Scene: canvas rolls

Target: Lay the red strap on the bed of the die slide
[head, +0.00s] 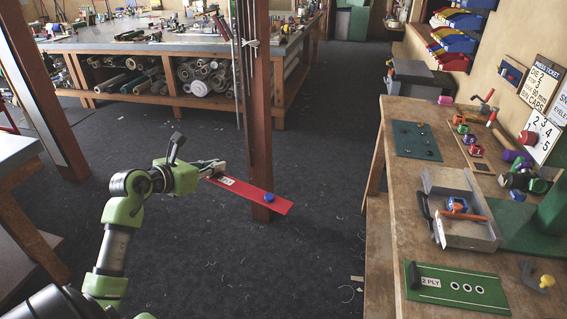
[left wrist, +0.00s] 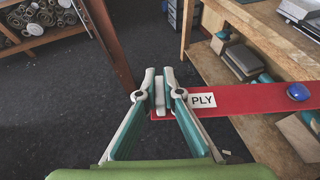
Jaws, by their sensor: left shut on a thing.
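The red strap (head: 250,192) is a flat strip with a white PLY label and a blue knob near its far end. My left gripper (head: 213,169) is shut on its near end and holds it in the air over the floor, left of the workbench. In the left wrist view the strap (left wrist: 245,98) runs rightward from my fingertips (left wrist: 161,92). A grey metal tray with a black handle, seemingly the die slide (head: 470,236), sits on the workbench, with a blue item and an orange-handled tool in it. My right gripper is not in view.
The wooden workbench (head: 400,258) stands at right. A green 2 PLY board (head: 455,300) lies in front of the tray and a dark green mat (head: 416,152) behind it. A wooden post (head: 261,110) stands close behind the strap. Dark floor is open between.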

